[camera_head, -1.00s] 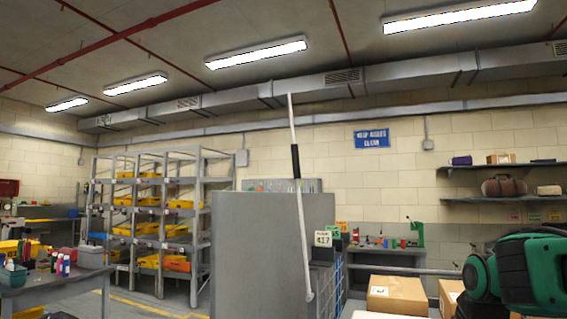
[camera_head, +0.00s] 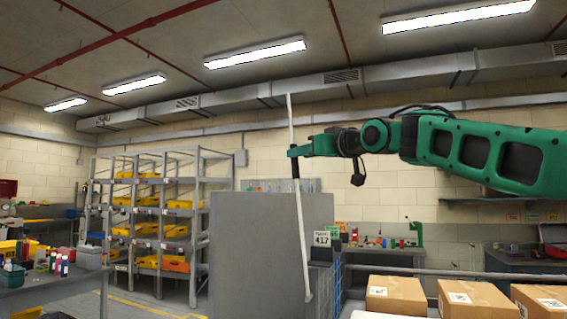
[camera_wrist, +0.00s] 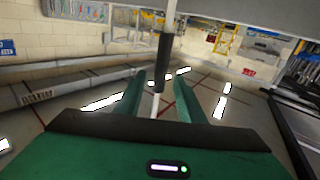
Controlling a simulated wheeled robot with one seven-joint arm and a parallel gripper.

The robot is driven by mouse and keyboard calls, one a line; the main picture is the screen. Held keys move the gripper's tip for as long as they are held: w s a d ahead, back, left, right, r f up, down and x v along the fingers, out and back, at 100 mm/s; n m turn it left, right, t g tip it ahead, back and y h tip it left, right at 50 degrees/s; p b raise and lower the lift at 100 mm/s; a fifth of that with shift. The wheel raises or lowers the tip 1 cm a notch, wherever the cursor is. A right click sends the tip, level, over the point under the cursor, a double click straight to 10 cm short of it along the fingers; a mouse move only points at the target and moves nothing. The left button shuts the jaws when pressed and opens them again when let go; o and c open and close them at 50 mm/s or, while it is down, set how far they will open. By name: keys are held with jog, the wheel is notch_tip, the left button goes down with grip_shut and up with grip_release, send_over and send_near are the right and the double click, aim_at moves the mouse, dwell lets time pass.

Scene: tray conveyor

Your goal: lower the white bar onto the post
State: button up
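The white bar (camera_head: 299,225) stands nearly upright, leaning slightly left at the top, with its lower end beside the grey panel. A black sleeve (camera_head: 295,165) is around its upper middle. My gripper (camera_head: 293,152) is at the sleeve's height, reaching in from the right. In the wrist view my gripper (camera_wrist: 160,80) has its two green fingers apart, with the black sleeve (camera_wrist: 164,60) between them and a gap visible on each side. I cannot make out a post for the bar in either view.
A large grey panel (camera_head: 255,250) stands left of the bar. Cardboard boxes (camera_head: 397,294) sit at the lower right, in front of a grey rail (camera_head: 430,270). Shelving with yellow bins (camera_head: 150,220) stands behind.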

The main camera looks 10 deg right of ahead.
jog(key=x, duration=0.8)
jog(key=shift+w, duration=0.2)
grip_shut()
